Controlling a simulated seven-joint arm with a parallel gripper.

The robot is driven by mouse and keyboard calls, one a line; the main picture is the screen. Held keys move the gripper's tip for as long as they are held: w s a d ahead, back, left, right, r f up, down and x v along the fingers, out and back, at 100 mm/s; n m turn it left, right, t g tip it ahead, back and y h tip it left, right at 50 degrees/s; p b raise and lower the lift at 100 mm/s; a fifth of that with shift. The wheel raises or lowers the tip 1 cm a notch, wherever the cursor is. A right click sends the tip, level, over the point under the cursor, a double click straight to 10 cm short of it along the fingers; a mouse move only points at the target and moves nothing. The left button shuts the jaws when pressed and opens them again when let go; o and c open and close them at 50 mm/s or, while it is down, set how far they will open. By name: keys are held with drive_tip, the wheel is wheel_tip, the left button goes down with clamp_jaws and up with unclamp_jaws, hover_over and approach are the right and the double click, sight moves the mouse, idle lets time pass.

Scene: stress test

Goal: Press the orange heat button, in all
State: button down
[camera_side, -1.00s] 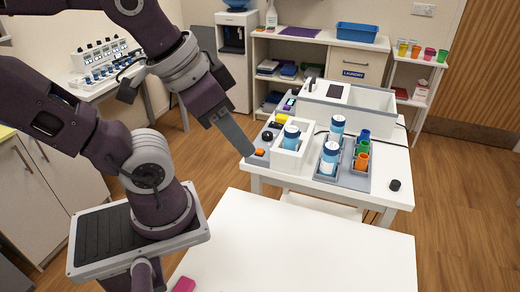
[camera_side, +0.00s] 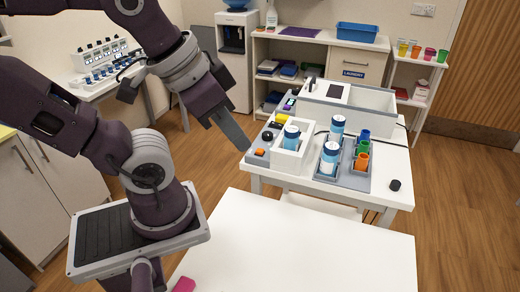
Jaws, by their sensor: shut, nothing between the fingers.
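The orange button (camera_side: 260,152) sits on a grey panel (camera_side: 254,160) at the left front of the white work table. A black knob (camera_side: 267,136) and a yellow part (camera_side: 275,125) are behind it on the same strip. My gripper (camera_side: 243,146) is shut and empty, its tip pointing down just left of the orange button and a little above it in the picture. The whole orange button shows, and a small gap separates it from the tip. I cannot tell the tip's exact height over the panel.
A white holder (camera_side: 285,160) with a blue-capped bottle stands right of the button. More bottles (camera_side: 329,160) and coloured cups (camera_side: 362,160) stand in grey trays farther right. A small black cylinder (camera_side: 394,186) is at the table's right. The front white table (camera_side: 310,245) is mostly clear.

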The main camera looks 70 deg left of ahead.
idle(0.9)
drive_tip(key=n+t+h, duration=0.2)
drive_tip(key=n+h, duration=0.4)
drive_tip(key=n, duration=1.3)
hover_over(256, 150)
wheel_tip(256, 150, down, 10)
drive_tip(key=shift+a+f, duration=0.1)
drive_tip(key=shift+f, duration=0.1)
drive_tip(key=shift+w+f, duration=0.1)
drive_tip(key=shift+f, duration=4.3)
drive_tip(key=shift+f, duration=0.1)
